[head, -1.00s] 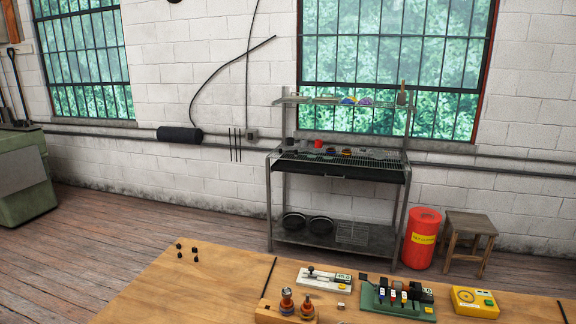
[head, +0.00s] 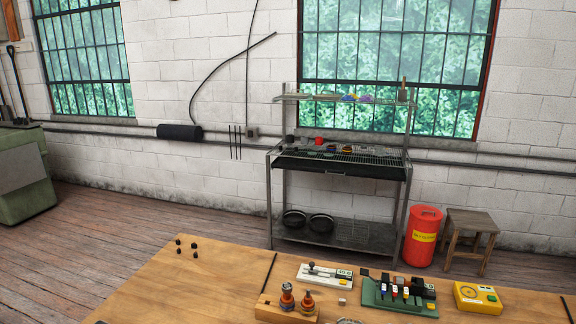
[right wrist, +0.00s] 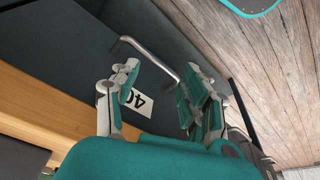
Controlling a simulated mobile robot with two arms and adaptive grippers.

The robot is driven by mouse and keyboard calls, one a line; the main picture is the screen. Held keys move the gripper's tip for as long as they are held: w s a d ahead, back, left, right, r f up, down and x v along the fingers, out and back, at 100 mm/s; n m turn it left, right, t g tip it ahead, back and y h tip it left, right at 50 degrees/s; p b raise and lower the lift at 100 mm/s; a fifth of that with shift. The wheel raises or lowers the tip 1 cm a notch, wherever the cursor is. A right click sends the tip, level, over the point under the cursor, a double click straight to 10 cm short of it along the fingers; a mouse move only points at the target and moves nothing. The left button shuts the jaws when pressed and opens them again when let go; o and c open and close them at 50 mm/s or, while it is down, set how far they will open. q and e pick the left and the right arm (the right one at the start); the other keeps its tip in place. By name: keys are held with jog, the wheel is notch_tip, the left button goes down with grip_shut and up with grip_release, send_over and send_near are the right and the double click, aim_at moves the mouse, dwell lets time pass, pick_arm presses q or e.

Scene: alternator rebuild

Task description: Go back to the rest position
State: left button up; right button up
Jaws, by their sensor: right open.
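My right gripper (right wrist: 160,82) shows in the right wrist view, with its two teal and grey fingers spread apart and nothing between the pads. Beyond the fingertips is a bent metal bar handle (right wrist: 150,58) on a dark panel. A white label (right wrist: 138,101) with black digits, partly hidden by a finger, is on that panel. I cannot tell whether the fingers touch the handle. My left gripper does not show in any view, and the right one does not show clearly in the head view.
The wooden bench (head: 215,285) carries a wooden block with two posts (head: 286,308), a white device (head: 325,274), a green fixture (head: 398,294) and a yellow box (head: 478,298). Several small black pieces (head: 188,246) lie at left. A metal rack (head: 340,170), red bin (head: 422,238) and stool (head: 470,235) stand behind.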

jog(key=s+f+g+b, duration=0.1)
jog(key=s+f+b, duration=0.15)
jog(key=f, duration=0.85)
jog(key=s+f+b, duration=0.1)
jog(key=s+f, duration=0.3)
jog(key=f, duration=0.7)
jog(key=s+d+f+g+b, duration=0.1)
jog(key=s+d+f+b, duration=0.1)
jog(key=s+f, duration=1.1)
jog(key=shift+s+d+f, duration=0.15)
jog(key=shift+d+f, duration=0.05)
jog(key=shift+d, duration=0.45)
